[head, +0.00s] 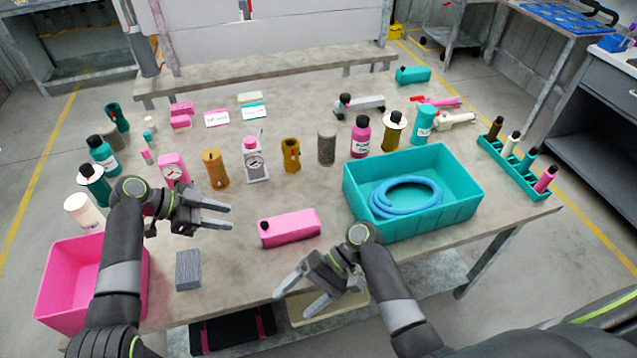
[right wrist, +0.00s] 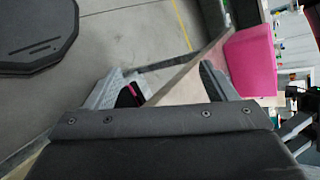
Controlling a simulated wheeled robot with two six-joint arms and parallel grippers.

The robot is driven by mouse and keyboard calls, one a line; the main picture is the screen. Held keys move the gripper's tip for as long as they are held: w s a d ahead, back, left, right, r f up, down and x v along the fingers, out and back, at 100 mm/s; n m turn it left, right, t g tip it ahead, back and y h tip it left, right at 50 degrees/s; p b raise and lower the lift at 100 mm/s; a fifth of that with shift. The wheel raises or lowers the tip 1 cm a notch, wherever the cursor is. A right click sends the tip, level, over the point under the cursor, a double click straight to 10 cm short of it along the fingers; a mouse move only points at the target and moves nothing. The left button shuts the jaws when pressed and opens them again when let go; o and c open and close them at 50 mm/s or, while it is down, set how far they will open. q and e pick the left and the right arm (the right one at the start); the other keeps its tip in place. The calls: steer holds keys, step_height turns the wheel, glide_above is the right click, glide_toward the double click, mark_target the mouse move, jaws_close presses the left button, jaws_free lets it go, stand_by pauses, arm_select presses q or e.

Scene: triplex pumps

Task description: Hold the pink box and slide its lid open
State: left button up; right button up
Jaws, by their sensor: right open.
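The pink box (head: 292,229) lies on the table near the middle of the front, long side across, with a black knob at its left end. Its lid looks closed, though the seam is too small to tell. My left gripper (head: 230,216) is open and empty, to the left of the box and apart from it. My right gripper (head: 297,300) is open and empty by the table's front edge, nearer to me than the box. In the right wrist view a pink surface (right wrist: 250,62) shows past the fingers; I cannot tell whether it is the box or the bin.
A teal bin (head: 455,218) with a blue hose stands to the right of the box. A pink bin (head: 55,283) is at the front left, a grey block (head: 188,270) beside it. Bottles and gauges stand in a row behind. The table around the box is mostly clear.

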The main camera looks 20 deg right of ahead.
steer(key=w+d+r+m+t+h, duration=0.1)
steer(key=w+d+r+m+h, duration=0.1)
steer(key=w+d+r+m, duration=0.3)
steer(key=w+d+r+m+h, duration=0.1)
steer(key=w+r+m+h, duration=0.15)
steer(key=w, duration=0.45)
steer(key=m+t+h, duration=0.2)
steer(key=m, duration=0.6)
glide_toward(295, 221)
steer(key=shift+h, duration=0.25)
steer(key=x, duration=1.1)
steer(key=shift+a, duration=0.2)
steer(key=shift+c, duration=0.2)
